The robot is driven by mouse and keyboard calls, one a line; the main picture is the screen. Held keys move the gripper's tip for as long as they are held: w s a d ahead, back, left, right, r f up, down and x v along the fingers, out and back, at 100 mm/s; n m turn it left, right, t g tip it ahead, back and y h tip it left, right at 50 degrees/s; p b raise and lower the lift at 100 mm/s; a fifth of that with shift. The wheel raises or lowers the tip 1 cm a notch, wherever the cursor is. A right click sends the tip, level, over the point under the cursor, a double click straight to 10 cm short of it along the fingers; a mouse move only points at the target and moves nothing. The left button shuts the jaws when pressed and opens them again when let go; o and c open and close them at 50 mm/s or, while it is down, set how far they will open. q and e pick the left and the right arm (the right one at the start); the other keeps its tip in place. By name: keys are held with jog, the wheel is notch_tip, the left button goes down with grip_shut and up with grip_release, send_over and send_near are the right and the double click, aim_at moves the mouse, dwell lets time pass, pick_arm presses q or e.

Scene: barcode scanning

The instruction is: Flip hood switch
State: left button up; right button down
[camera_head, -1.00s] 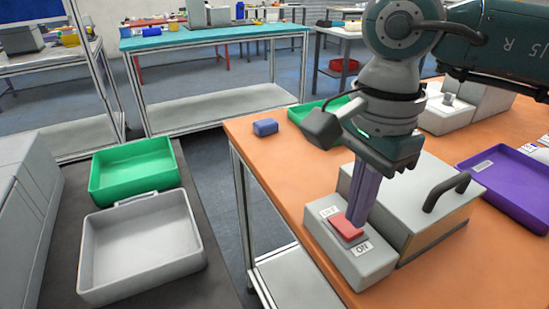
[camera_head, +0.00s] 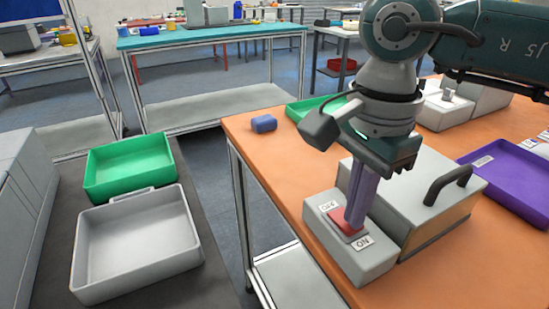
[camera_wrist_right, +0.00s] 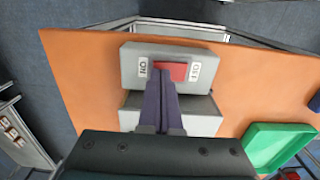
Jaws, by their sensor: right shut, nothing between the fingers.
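The red rocker switch (camera_head: 343,222) sits on top of a grey switch box (camera_head: 362,266) at the front of the orange table, between an OFF label and an ON label. It also shows in the right wrist view (camera_wrist_right: 177,71). My right gripper (camera_head: 351,226) is shut and empty, pointing down with its purple fingertips at the ON side of the switch, and it appears to touch it. The fingers hide part of the switch. The grey hood box (camera_head: 400,205) with a dark handle (camera_head: 447,187) stands right behind the switch box. My left gripper is not in view.
A blue block (camera_head: 264,124) and a green tray (camera_head: 300,108) lie farther back on the orange table (camera_head: 270,160). A purple tray (camera_head: 510,185) is at the right. A green bin (camera_head: 130,168) and a grey bin (camera_head: 137,245) stand on a dark surface at the left.

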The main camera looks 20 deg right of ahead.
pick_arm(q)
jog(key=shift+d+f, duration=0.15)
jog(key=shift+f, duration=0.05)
pick_arm(e)
jog(key=shift+f, duration=0.25)
jog(key=shift+r+p, duration=2.4)
jog(key=shift+r, duration=1.2)
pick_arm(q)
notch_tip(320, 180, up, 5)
pick_arm(e)
jog(key=shift+f, duration=0.1)
